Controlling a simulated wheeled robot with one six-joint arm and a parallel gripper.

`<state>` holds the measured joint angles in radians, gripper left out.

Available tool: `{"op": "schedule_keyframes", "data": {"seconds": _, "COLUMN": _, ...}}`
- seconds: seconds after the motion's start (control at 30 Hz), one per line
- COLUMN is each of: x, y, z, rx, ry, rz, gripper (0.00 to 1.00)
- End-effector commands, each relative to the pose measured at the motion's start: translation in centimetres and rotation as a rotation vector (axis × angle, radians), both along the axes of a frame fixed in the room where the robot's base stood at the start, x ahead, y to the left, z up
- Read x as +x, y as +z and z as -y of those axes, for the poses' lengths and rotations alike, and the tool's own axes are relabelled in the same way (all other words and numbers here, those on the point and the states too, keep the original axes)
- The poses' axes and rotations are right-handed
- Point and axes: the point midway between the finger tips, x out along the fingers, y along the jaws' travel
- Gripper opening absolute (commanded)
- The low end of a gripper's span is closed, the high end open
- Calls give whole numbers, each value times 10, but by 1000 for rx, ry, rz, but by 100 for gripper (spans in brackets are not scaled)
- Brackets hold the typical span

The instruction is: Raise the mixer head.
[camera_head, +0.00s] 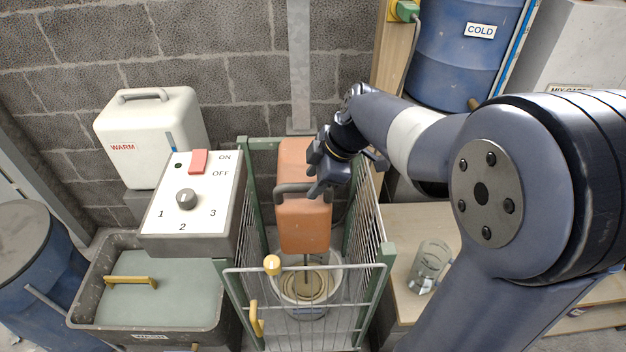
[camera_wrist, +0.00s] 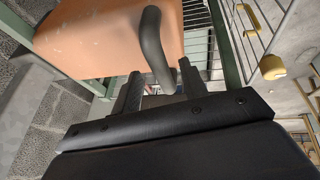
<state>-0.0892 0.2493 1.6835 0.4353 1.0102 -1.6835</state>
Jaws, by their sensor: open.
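The mixer head (camera_head: 303,228) is an orange block with a dark bar handle (camera_head: 292,188) on its front. It is down over a bucket (camera_head: 281,290) inside a wire cage, with a thin shaft reaching into the bucket. My gripper (camera_head: 316,178) is at the handle's right side. In the wrist view the mixer head (camera_wrist: 95,40) fills the upper left, and the handle (camera_wrist: 153,45) passes between the two open fingers of my gripper (camera_wrist: 160,78). I cannot tell whether a finger touches the handle.
The wire gate (camera_head: 345,300) with yellow knobs closes the cage front. A control box (camera_head: 220,215) with a red switch and dial stands left, beside a white WARM container (camera_head: 140,140). A glass jug (camera_head: 428,268) stands on the bench at right. A blue COLD barrel (camera_head: 450,60) is behind.

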Motion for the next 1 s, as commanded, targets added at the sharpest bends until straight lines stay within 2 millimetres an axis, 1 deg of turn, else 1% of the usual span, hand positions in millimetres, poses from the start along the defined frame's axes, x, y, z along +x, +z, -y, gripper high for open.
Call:
{"op": "schedule_keyframes", "data": {"seconds": 0.03, "x": 1, "y": -5, "z": -2, "rx": 0, "ry": 1, "rz": -2, "gripper": 41}}
{"op": "schedule_keyframes", "data": {"seconds": 0.13, "x": 2, "y": -9, "z": -4, "rx": 0, "ry": 0, "rz": -1, "gripper": 41}}
{"op": "schedule_keyframes", "data": {"seconds": 0.43, "x": 2, "y": -11, "z": -4, "rx": 0, "ry": 0, "rz": 1, "gripper": 41}}
{"op": "schedule_keyframes", "data": {"seconds": 0.9, "x": 2, "y": -10, "z": -4, "rx": 0, "ry": 0, "rz": 1, "gripper": 2}}
{"op": "schedule_keyframes", "data": {"seconds": 0.93, "x": 2, "y": -10, "z": -4, "rx": 0, "ry": 0, "rz": 1, "gripper": 0}}
{"op": "schedule_keyframes", "data": {"seconds": 1.0, "x": 2, "y": -10, "z": -4, "rx": 0, "ry": 0, "rz": 1, "gripper": 0}}
